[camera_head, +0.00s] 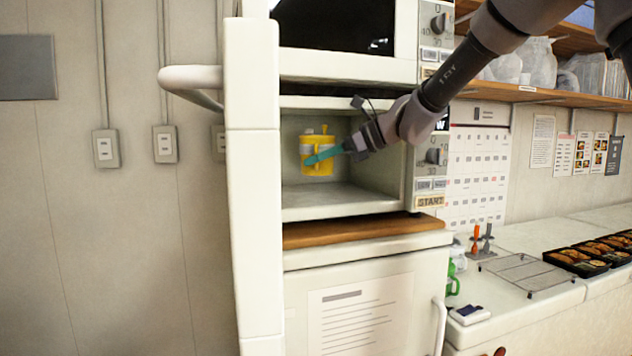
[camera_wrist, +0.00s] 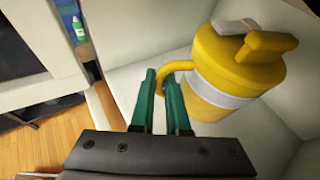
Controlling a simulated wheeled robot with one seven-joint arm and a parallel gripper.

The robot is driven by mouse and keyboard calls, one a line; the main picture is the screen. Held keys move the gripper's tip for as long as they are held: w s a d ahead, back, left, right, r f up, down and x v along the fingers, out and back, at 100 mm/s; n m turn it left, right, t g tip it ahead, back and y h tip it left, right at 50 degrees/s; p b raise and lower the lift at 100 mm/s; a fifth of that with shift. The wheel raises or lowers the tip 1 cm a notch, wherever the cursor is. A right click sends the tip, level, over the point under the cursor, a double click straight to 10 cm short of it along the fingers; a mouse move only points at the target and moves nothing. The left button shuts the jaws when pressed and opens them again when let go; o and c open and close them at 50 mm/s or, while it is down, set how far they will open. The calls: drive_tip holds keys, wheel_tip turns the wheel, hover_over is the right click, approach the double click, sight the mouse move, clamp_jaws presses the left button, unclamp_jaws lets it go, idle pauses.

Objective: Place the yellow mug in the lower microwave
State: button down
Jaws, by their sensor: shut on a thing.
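The yellow mug (camera_head: 317,155) has a lid and a pale band. It is inside the lower microwave (camera_head: 330,205), whose door stands open. The head view seems to show the mug a little above the microwave floor, but contact with the floor is hard to tell. In the wrist view the yellow mug (camera_wrist: 235,70) is slightly tilted, with its handle towards my gripper. My gripper (camera_head: 312,160) reaches in from the right. In the wrist view the teal fingers of my gripper (camera_wrist: 163,82) are shut on the mug's handle.
The open microwave door (camera_head: 252,180) stands at the left of the opening. The control panel (camera_head: 433,165) is at the right. Another microwave (camera_head: 340,65) is above. A wooden board (camera_head: 360,230) lies beneath. A wire rack (camera_head: 530,273) and bento trays (camera_head: 595,252) are on the right counter.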

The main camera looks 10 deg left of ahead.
wheel_tip(320, 180, down, 5)
drive_tip(key=shift+w+a+r, duration=0.1)
drive_tip(key=shift+w+a+f, duration=0.15)
drive_tip(key=shift+w+f, duration=0.1)
drive_tip(key=shift+w, duration=0.05)
drive_tip(key=shift+f, duration=0.15)
drive_tip(key=c, duration=0.9)
unclamp_jaws()
